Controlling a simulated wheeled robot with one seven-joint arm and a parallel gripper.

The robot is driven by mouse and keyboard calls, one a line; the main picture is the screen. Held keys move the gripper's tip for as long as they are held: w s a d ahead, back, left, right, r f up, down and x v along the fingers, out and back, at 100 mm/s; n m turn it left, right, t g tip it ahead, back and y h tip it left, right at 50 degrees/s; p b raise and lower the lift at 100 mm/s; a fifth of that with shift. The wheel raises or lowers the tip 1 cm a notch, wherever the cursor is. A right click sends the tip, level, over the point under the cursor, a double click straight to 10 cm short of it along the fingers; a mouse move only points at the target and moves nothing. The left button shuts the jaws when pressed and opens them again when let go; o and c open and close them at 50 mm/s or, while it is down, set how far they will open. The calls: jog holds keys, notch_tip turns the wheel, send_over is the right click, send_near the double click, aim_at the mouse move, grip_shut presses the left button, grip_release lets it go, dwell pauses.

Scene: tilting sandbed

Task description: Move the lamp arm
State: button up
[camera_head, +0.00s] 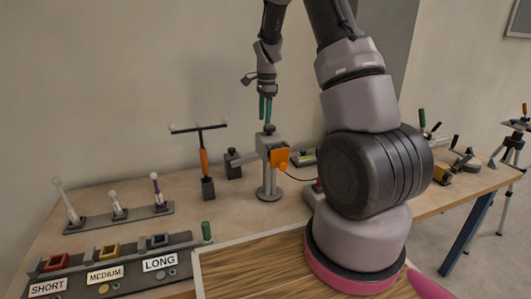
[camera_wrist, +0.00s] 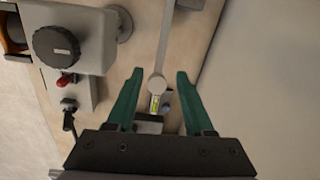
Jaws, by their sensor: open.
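My gripper (camera_head: 266,108) is open and empty, its teal fingers pointing down above the grey stand (camera_head: 268,180) on the table. The stand has a round foot, a post, a grey head and an orange plate (camera_head: 279,158). The wrist view looks down between the spread fingers of my gripper (camera_wrist: 156,80). A thin metal strip (camera_wrist: 167,35) ending in a round pale disc (camera_wrist: 157,84) lies between them in that picture, with a yellow-green vial (camera_wrist: 155,103) below it. I cannot tell for sure which part is the lamp arm.
A T-shaped tool with an orange grip (camera_head: 203,160) stands left of the stand. A black knob (camera_wrist: 56,42) and a red switch (camera_wrist: 65,80) show in the wrist view.

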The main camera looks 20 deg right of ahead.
jog(key=shift+m+g, duration=0.4)
jog(key=shift+m, duration=0.2)
jog(key=f, duration=0.5)
jog(key=w+f, duration=0.1)
jog(key=f, duration=0.4)
jog(key=d+f, duration=0.1)
jog(key=f, duration=0.5)
jog(key=shift+w, duration=0.25)
grip_shut()
